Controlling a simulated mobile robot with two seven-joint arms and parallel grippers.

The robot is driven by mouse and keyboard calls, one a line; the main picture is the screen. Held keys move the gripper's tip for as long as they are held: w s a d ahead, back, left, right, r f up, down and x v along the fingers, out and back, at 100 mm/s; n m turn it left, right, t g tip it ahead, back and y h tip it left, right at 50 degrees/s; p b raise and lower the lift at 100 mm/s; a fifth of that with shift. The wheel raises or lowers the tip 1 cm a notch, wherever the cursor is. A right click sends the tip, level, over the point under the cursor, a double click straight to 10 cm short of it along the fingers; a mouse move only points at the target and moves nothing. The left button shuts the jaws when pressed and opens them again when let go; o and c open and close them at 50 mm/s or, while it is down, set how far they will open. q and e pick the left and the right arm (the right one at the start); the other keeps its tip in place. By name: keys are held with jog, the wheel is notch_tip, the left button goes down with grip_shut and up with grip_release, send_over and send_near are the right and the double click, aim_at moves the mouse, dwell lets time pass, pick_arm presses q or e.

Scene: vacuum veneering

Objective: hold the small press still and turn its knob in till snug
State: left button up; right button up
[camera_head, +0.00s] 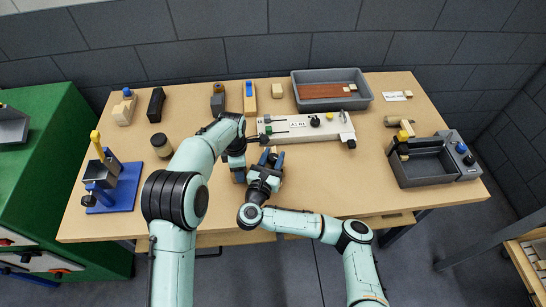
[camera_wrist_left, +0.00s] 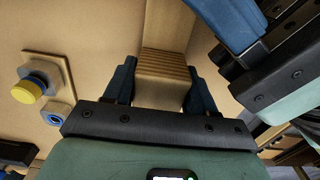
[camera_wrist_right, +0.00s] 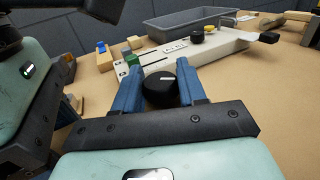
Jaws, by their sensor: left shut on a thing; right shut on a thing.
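The small press shows in the left wrist view as a pale wooden block (camera_wrist_left: 162,88) with a ribbed face. My left gripper (camera_wrist_left: 160,82) is shut on it, one blue finger on each side. Its black round knob (camera_wrist_right: 160,92) with a white mark shows in the right wrist view. My right gripper (camera_wrist_right: 161,88) is shut on the knob, a finger on either side. In the head view the right gripper (camera_head: 272,157) is close beside the left gripper (camera_head: 239,172) near the table's middle. The two grippers and arms hide most of the press there.
A long white fixture (camera_head: 328,130) with black knobs lies just behind the grippers. A grey tray (camera_head: 365,92) stands at the back, a grey box (camera_head: 430,183) at the right and a blue-based stand (camera_head: 123,197) at the left. A jar (camera_head: 161,145) stands left. The front right tabletop is clear.

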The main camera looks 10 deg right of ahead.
aim_at(271, 162)
jog(key=shift+r, duration=0.15)
dwell(0.3)
jog(key=o, duration=1)
jog(key=v, duration=0.6)
jog(key=shift+a, duration=0.1)
jog(key=shift+v, duration=0.75)
